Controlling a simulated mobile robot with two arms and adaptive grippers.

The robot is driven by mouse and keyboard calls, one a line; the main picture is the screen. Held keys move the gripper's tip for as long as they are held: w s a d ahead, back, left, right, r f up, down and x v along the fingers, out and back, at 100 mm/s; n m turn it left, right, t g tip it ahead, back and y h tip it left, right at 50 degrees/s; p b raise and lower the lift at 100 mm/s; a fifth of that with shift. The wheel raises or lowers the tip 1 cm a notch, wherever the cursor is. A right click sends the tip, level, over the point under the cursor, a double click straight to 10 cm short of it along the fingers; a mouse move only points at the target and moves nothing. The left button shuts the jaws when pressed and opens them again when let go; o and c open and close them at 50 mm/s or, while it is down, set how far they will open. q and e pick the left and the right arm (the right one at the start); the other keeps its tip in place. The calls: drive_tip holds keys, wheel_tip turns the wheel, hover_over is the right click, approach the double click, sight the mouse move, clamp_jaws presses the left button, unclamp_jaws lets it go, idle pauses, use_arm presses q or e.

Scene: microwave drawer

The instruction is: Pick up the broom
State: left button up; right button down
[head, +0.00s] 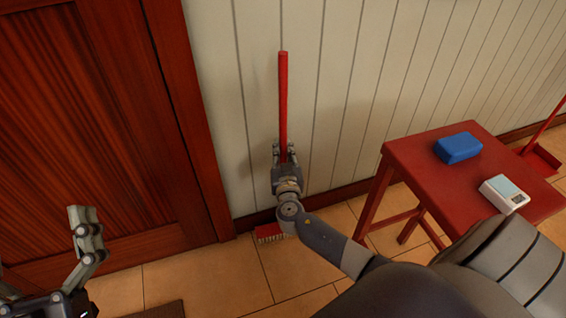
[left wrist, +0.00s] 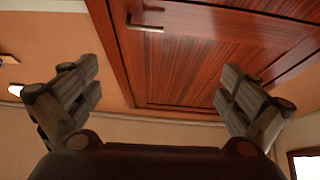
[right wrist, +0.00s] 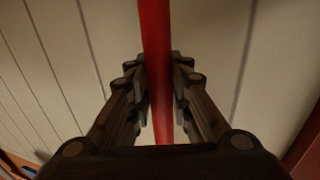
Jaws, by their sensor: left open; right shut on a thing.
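The broom (head: 283,95) has a red handle and a red head with pale bristles (head: 269,234). It stands upright close to the panelled wall, its head at floor level near the baseboard. My right gripper (head: 284,155) is shut on the handle around its lower middle. In the right wrist view the red handle (right wrist: 156,50) runs between the two fingers. My right wrist hides the lower handle in the head view. My left gripper (head: 88,232) is at the lower left, away from the broom. In the left wrist view its fingers (left wrist: 160,95) are wide apart and empty.
A red stool (head: 420,165) stands to the right, with a blue block (head: 458,148) and a white box (head: 504,194) on it. A red dustpan (head: 541,158) is behind it. A wooden door (head: 90,120) is at left. Tiled floor (head: 200,275) is open in front.

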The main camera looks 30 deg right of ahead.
drive_tip(key=shift+r+p, duration=0.3)
drive_tip(key=shift+r, duration=0.75)
drive_tip(key=shift+r+p, duration=0.3)
drive_tip(key=shift+r, duration=0.45)
drive_tip(key=shift+s, duration=0.15)
drive_tip(key=shift+s+a+r, duration=0.1)
drive_tip(key=shift+s+a, duration=0.05)
drive_tip(key=shift+s, duration=0.55)
approach(285, 143)
drive_tip(key=s+d, duration=0.2)
drive_tip(key=s, duration=0.2)
use_arm(q)
wheel_tip(285, 143, down, 7)
drive_tip(key=w+g+y, duration=0.1)
drive_tip(key=w+g, duration=0.2)
drive_tip(key=g, duration=0.1)
drive_tip(key=shift+a+f+g+y, duration=0.2)
drive_tip(key=shift+g+y, duration=0.1)
use_arm(e)
drive_tip(key=shift+s+a+r, duration=0.15)
drive_tip(key=shift+s+r, duration=0.5)
drive_tip(key=shift+s, duration=0.15)
